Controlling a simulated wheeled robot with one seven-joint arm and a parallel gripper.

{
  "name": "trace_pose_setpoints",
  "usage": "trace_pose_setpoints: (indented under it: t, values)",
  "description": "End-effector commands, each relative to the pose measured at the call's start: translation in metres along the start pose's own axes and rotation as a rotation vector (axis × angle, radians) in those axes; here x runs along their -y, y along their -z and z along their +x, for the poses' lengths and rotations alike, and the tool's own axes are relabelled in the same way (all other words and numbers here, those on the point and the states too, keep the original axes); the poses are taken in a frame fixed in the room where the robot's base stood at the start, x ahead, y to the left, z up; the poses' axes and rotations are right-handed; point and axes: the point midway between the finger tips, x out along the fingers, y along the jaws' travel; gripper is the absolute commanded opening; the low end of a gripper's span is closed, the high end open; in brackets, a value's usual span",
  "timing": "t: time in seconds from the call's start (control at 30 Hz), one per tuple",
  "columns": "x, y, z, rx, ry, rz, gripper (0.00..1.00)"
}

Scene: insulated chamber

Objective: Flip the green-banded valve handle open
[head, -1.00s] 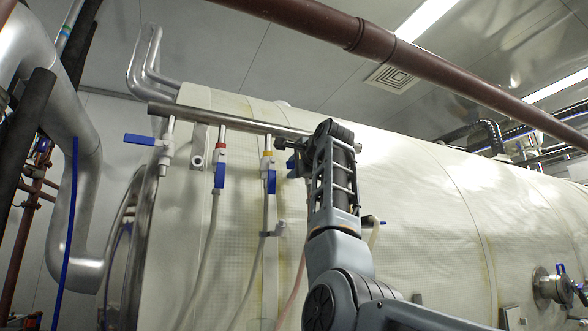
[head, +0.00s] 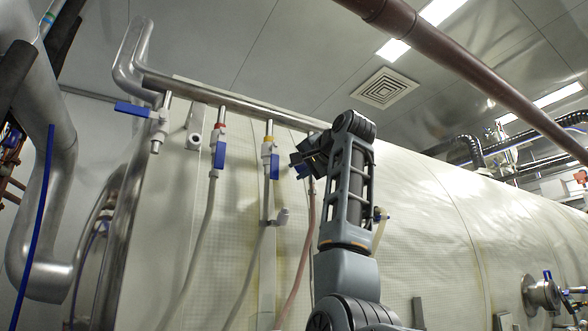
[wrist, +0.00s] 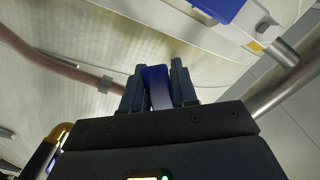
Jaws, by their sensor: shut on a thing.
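My gripper (head: 303,160) is up at the overhead pipe, just right of the yellow-banded valve. In the wrist view its two fingers (wrist: 157,72) are shut on a blue valve handle (wrist: 157,92), one finger on each side. In the head view only a small bit of this blue handle (head: 303,172) shows below the gripper. The gripper and wrist hide the valve's body there, and I cannot see a green band in either view.
The yellow-banded valve (head: 268,150) and red-banded valve (head: 218,150) have blue handles hanging down. A valve further left has its blue handle (head: 132,109) sideways. The metal pipe (head: 230,104) runs above them. The pale insulated tank (head: 420,220) stands behind.

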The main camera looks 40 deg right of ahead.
Motion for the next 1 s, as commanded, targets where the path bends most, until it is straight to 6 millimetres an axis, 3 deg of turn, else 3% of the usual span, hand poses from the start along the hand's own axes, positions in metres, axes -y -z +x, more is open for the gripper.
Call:
trace_pose_setpoints:
  t: [0.4, 1.0]
  values:
    - [-0.014, 0.001, 0.001, 0.002, -0.001, -0.214, 0.0]
    - [-0.015, 0.001, 0.001, 0.002, 0.0, -0.252, 0.0]
